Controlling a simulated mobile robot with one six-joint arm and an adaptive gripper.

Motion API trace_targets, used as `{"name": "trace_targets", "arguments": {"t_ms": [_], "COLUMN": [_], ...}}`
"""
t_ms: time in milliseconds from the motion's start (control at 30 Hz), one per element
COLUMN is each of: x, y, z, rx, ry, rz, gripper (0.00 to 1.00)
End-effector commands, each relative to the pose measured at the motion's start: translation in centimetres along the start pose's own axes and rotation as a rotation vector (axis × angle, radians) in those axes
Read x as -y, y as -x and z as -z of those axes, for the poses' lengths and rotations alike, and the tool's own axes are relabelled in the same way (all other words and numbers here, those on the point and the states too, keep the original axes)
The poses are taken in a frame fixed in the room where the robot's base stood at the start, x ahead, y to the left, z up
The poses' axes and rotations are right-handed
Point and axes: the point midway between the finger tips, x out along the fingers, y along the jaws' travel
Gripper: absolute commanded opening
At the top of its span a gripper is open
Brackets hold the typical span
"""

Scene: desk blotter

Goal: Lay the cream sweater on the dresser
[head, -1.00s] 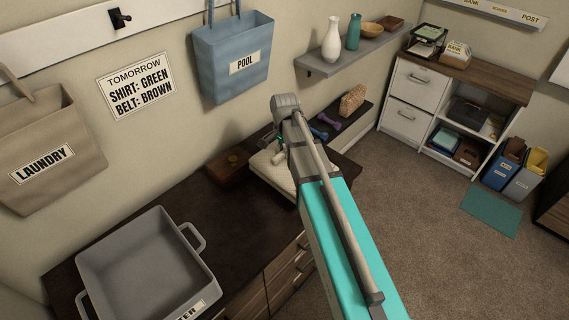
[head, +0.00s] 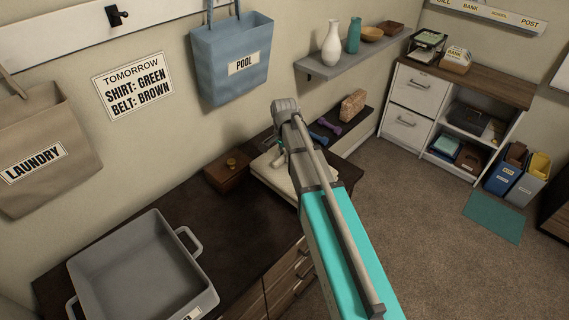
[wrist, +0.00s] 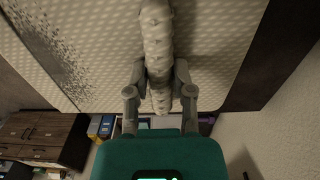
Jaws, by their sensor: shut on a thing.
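The cream sweater (head: 276,178) is a pale folded shape at the right end of the dark dresser top (head: 225,228) in the head view, partly hidden by my arm. In the wrist view the dotted pale cloth (wrist: 215,45) fills the upper part, with a grey speckled patch at left. My gripper (wrist: 160,76) is shut on a raised, bunched ridge of the sweater, one finger on each side. The cloth lies at or very close to the dresser top; I cannot tell whether all of it touches.
A brown wooden box (head: 228,176) stands just left of the sweater. A large grey tray (head: 140,268) occupies the dresser's left part, with bare dark top between. Purple and blue dumbbells (head: 325,131) and a tan pouch (head: 352,104) lie beyond my arm.

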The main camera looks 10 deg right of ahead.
Motion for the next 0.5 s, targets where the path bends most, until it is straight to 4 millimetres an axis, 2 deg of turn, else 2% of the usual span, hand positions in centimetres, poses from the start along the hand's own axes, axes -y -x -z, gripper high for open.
{"name": "trace_targets", "arguments": {"t_ms": [33,200,500], "x": [0.0,0.0,0.0], "y": [-0.8,-2.2,-3.0], "z": [0.0,0.0,0.0], "rx": [0.0,0.0,0.0], "ry": [0.0,0.0,0.0], "rz": [0.0,0.0,0.0], "gripper": [0.0,0.0,0.0]}}
